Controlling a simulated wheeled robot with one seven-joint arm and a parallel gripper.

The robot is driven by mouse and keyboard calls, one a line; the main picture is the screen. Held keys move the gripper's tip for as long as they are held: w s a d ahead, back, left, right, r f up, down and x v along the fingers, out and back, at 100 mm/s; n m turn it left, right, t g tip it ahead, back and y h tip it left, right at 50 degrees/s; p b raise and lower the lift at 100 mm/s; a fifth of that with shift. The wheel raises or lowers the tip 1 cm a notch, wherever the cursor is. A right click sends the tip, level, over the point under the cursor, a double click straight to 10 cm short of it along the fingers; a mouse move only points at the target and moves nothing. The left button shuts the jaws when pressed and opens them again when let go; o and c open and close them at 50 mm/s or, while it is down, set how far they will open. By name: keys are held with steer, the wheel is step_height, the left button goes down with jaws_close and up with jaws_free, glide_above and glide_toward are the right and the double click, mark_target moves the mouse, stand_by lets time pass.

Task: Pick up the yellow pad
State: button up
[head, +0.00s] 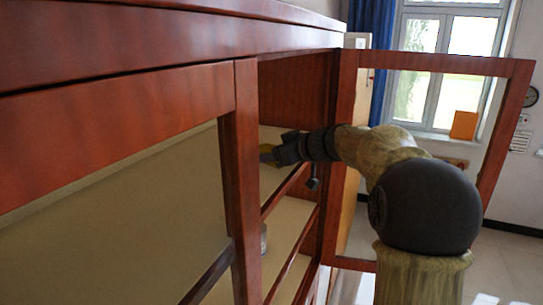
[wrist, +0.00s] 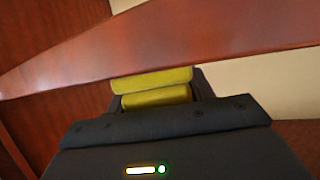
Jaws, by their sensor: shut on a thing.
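The yellow pad (wrist: 152,80) is between the fingers of my gripper (wrist: 155,92) in the wrist view, and part of it is hidden by the gripper body. In the head view a small bit of the yellow pad (head: 266,149) shows at the tip of my gripper (head: 273,155), inside the reddish wooden cabinet. My gripper is shut on the pad. Whether the pad touches the shelf cannot be told.
The cabinet's wooden upright (head: 242,160) stands left of my gripper. An open framed door (head: 505,130) is at the right, behind my arm. A small grey object (head: 263,238) sits on a lower shelf. A wooden beam (wrist: 200,45) crosses close ahead in the wrist view.

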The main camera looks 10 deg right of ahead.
steer(key=shift+w, duration=0.1)
steer(key=shift+r+b, duration=0.3)
steer(key=shift+r, duration=0.25)
step_height(320, 180, up, 9)
steer(key=shift+f+b, duration=0.1)
steer(key=shift+b, duration=0.95)
